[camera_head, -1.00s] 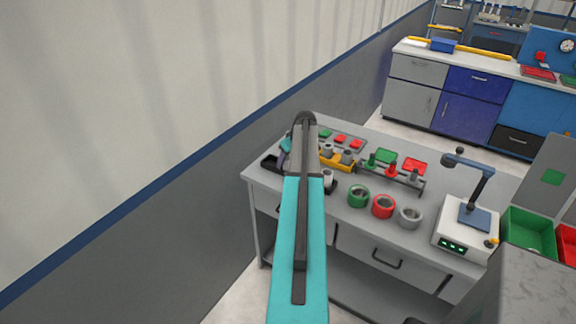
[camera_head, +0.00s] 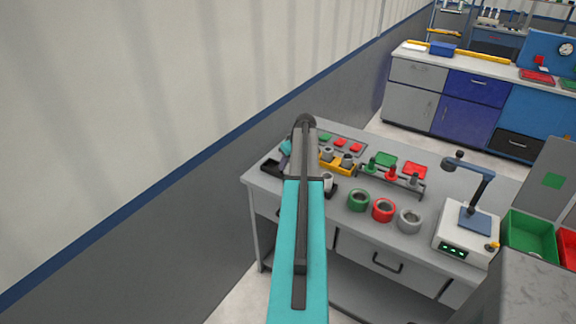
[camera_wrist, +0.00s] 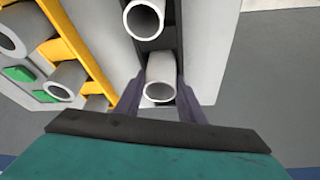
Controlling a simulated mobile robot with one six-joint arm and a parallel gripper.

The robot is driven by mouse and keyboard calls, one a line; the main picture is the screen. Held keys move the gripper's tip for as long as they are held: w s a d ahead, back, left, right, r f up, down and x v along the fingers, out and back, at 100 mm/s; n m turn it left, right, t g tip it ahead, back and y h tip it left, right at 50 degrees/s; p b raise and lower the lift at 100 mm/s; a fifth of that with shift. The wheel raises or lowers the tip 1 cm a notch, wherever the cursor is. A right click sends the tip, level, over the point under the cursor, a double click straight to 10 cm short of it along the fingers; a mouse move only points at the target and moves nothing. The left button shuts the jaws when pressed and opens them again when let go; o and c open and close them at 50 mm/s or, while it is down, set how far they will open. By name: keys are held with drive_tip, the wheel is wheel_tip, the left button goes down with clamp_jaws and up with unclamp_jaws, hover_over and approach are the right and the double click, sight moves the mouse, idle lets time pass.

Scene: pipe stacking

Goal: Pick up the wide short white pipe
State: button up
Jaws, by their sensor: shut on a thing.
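In the wrist view, my gripper (camera_wrist: 160,95) is shut on a white pipe (camera_wrist: 158,68), with one dark finger on each side. The pipe's open round end faces the camera. It is at the near end of a black holder (camera_wrist: 172,45); I cannot tell if it is clear of it. A second white pipe (camera_wrist: 144,18) stands further along the same holder. In the head view, my arm hides the gripper and the held pipe. The second pipe (camera_head: 328,182) shows just right of my arm.
A yellow rack (camera_wrist: 82,48) with grey pipes is left of the holder in the wrist view. On the table (camera_head: 350,232) in the head view are green (camera_head: 358,209), red (camera_head: 383,219) and grey (camera_head: 409,228) rings. A white machine (camera_head: 466,238) stands at the right.

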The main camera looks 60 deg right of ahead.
drive_tip(key=shift+r+b, duration=0.8)
drive_tip(key=shift+r, duration=0.75)
drive_tip(key=s+a+r+b, duration=0.1)
drive_tip(key=s+a+b, duration=0.3)
drive_tip(key=s+a, duration=0.5)
drive_tip(key=a, duration=0.3)
drive_tip(key=shift+s+a+r, duration=0.3)
drive_tip(key=shift+s+a, duration=0.05)
drive_tip(key=shift+s, duration=0.05)
drive_tip(key=shift+w, duration=0.1)
